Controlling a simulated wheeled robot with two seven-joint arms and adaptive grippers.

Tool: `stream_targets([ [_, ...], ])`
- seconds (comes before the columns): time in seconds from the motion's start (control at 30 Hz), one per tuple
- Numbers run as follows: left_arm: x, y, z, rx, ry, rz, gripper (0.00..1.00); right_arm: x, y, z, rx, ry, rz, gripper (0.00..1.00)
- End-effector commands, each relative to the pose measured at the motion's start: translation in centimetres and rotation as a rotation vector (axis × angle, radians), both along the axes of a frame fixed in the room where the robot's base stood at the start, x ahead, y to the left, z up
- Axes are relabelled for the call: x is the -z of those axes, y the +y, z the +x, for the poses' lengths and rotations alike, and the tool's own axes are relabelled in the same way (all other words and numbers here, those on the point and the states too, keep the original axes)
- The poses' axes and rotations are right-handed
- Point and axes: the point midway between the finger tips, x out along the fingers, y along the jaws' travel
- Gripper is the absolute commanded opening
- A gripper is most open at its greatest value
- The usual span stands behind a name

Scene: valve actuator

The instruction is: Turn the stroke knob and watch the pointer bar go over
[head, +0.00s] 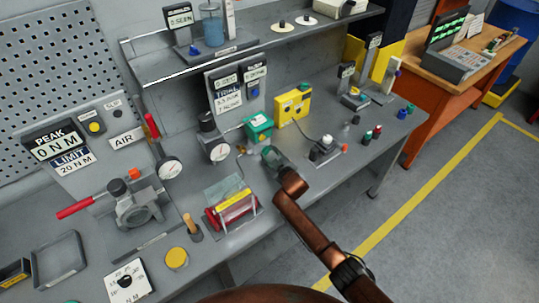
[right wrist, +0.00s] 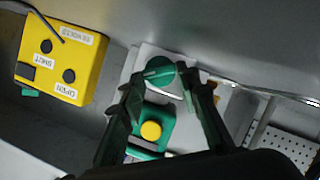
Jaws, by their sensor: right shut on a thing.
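In the right wrist view my right gripper (right wrist: 170,76) is shut on a green round knob (right wrist: 159,67), with one finger on each side. A green block (right wrist: 151,146) with a yellow round cap (right wrist: 151,131) shows between the fingers, nearer the wrist. In the head view my right gripper (head: 269,152) is low over the bench, just in front of the green box (head: 258,127); the gripper hides the knob there. I cannot make out a pointer bar in either view. My left gripper is not in view.
A yellow control box (head: 293,104) labelled REMOTE, SHUT and OPEN stands close by; it also shows in the right wrist view (right wrist: 62,62). A dial gauge (head: 219,151) and a red cylinder fixture (head: 231,211) are left of my gripper. A shelf (head: 185,72) overhangs the bench's back.

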Motion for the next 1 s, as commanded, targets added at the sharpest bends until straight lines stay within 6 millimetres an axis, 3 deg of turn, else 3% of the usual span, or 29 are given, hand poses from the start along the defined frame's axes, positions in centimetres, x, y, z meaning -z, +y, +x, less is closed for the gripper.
stream_targets([
  [0.57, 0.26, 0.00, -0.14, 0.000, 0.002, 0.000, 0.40, 0.14, 0.13, -0.11, -0.001, -0.020, -0.028, 0.06],
  [0.6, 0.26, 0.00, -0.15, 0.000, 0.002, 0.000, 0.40, 0.15, 0.12, -0.11, -0.002, -0.019, -0.028, 0.33],
  [0.8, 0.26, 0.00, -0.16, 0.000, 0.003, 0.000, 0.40, 0.10, 0.10, -0.08, -0.001, -0.020, -0.028, 0.47],
  [1.0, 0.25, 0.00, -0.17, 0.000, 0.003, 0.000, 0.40, 0.07, 0.07, -0.05, 0.000, -0.020, -0.028, 0.48],
])
